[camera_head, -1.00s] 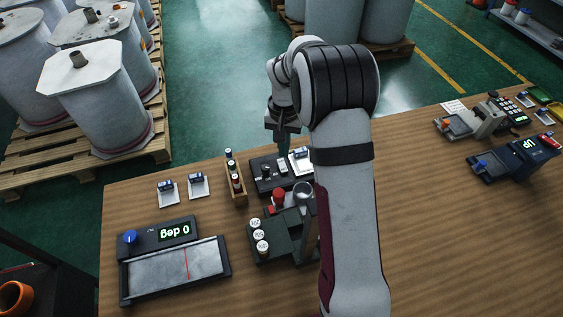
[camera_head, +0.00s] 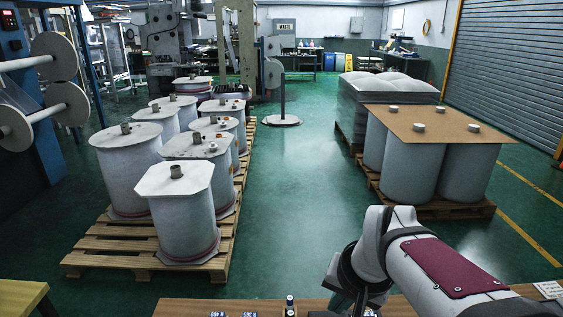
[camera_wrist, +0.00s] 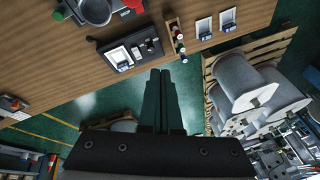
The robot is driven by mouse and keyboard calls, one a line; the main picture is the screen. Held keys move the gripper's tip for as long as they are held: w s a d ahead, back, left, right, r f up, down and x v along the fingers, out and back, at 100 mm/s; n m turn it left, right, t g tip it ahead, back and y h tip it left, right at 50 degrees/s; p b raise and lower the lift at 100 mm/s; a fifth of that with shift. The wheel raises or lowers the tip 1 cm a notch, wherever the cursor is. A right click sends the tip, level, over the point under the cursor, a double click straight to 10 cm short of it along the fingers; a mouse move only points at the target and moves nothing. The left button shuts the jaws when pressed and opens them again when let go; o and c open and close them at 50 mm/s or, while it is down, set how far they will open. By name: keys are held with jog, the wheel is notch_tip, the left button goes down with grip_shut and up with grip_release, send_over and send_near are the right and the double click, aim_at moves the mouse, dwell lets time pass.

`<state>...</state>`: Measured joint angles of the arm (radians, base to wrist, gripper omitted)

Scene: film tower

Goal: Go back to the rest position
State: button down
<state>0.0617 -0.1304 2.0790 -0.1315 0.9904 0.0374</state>
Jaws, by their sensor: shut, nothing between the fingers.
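My gripper (camera_wrist: 160,80) shows in the wrist view with its two dark fingers together and nothing between them. It points out over the edge of the wooden table (camera_wrist: 60,60), apart from the things on it. In the head view my arm rises at the lower right, and the fingertips are not clearly visible at the bottom edge. Only a thin strip of the table (camera_head: 180,308) shows there.
In the wrist view a black device (camera_wrist: 118,62), a vial rack (camera_wrist: 172,25) and small trays (camera_wrist: 229,27) lie on the table. White drums (camera_head: 180,210) stand on a pallet (camera_head: 130,245) beyond it. Green floor (camera_head: 290,200) is open between the pallets.

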jog(key=s+a+r+n+t+y, duration=0.1)
jog(key=s+a+t, duration=0.1)
jog(key=s, duration=0.3)
jog(key=s+a+r+t, duration=0.1)
jog(key=s+a+r, duration=0.1)
jog(key=s, duration=0.4)
jog(key=s+f+m+g, duration=0.1)
jog(key=s+f+g, duration=0.6)
jog(key=s, duration=0.3)
jog(key=shift+d+f+m, duration=0.3)
jog(key=shift+d+f, duration=0.05)
jog(key=shift+f, duration=0.55)
